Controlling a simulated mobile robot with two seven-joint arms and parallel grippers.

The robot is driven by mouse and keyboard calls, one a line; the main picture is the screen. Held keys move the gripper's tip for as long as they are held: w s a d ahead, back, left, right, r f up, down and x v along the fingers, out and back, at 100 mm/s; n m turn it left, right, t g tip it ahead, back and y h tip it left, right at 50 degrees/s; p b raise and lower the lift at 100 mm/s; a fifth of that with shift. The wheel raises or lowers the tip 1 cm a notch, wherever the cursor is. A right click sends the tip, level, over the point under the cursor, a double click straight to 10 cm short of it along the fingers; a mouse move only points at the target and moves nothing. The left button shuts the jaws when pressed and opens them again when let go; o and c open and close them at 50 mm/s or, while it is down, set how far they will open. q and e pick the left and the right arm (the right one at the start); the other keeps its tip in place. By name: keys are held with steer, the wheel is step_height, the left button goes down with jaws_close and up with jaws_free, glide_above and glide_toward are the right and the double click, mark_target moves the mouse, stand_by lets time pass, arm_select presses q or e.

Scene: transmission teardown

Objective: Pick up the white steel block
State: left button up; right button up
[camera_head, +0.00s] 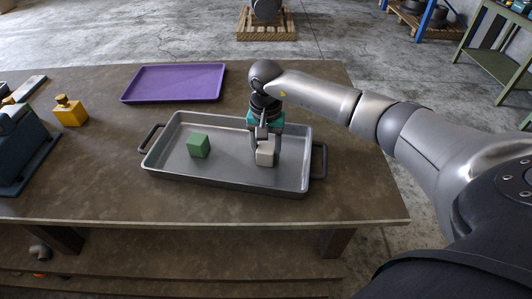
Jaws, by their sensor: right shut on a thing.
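The white steel block (265,157), a pale greyish block, is in the right part of a grey metal tray (220,187) on the table. My right gripper (265,152) reaches down into the tray from above and is shut on the block, with a finger at each side. I cannot tell whether the block touches the tray floor or is slightly above it. My left gripper is not in view.
A green block (198,146) sits in the left half of the grey tray. An empty purple tray (173,83) lies behind it. A yellow object (70,110) and a dark blue machine (22,147) stand at the left. The brown tabletop (110,180) is clear in front.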

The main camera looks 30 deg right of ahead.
jaws_close()
steer(key=shift+w+r, duration=0.15)
stand_by(0.4)
